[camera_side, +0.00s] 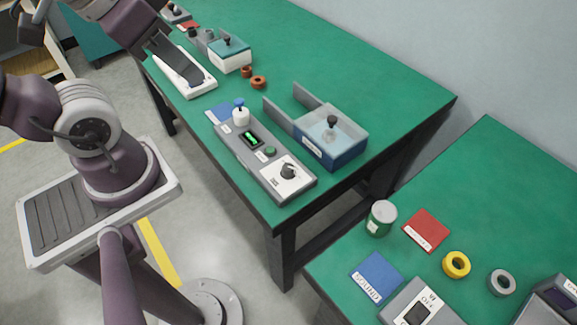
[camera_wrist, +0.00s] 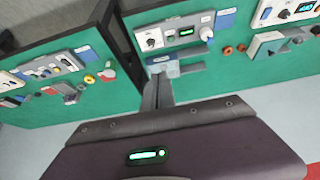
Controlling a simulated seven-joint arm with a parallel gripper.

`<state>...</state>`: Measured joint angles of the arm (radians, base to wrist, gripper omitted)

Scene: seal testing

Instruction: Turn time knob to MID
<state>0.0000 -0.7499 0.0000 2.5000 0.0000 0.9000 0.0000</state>
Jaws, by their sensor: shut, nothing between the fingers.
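A grey control box (camera_side: 232,150) lies on the green table. It carries a dark knob (camera_side: 288,171) on a white plate at its near end, a lit green display (camera_side: 250,138) and a green button (camera_side: 270,151). The knob's lettering is too small to read, so I cannot tell its setting. In the wrist view the knob (camera_wrist: 151,43) shows on the box at the upper middle. My gripper (camera_side: 196,82) is shut and empty. In the side view it appears over the white device at the upper left, well apart from the knob. Its fingers show in the wrist view (camera_wrist: 158,90).
A blue box (camera_side: 326,150) with a clear lid and a black knob stands beside the control box. Orange rings (camera_side: 258,82) lie behind. A second green table (camera_side: 480,200) stands at the right.

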